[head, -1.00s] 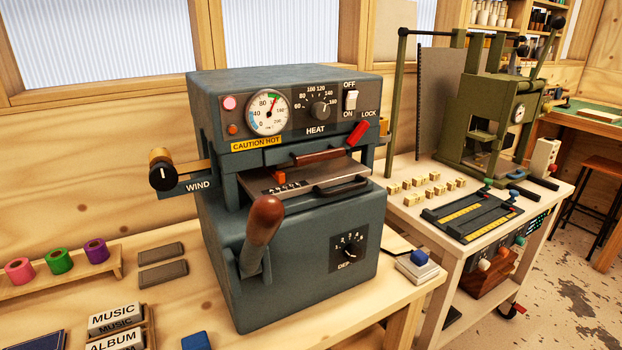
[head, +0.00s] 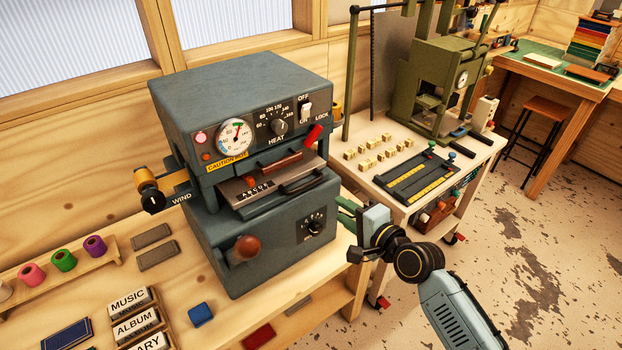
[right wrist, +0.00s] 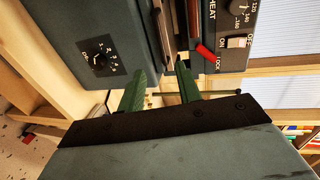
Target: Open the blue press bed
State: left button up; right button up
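The blue-grey press (head: 250,245) stands on the wooden bench. A dark bar handle (head: 311,179) runs along the bed's front edge. A red lock lever (head: 314,134) tilts up at the right; it also shows in the right wrist view (right wrist: 205,52). My right gripper (head: 343,209) is beside the press's right front, below the bed handle. In the right wrist view its green fingers (right wrist: 160,68) are apart with nothing held. My left gripper is out of view.
A brown-knobbed lever (head: 247,247) sticks out of the press's lower front. The wind knob (head: 151,198) is at its left. A blue block (head: 201,315) and labelled type blocks (head: 136,325) lie on the bench in front. A second table with a green press (head: 435,85) stands right.

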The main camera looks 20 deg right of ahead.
jog(key=b+x, duration=0.1)
jog(key=x, duration=1.2)
jog(key=shift+w, duration=0.1)
jog(key=shift+c, duration=0.2)
grip_shut()
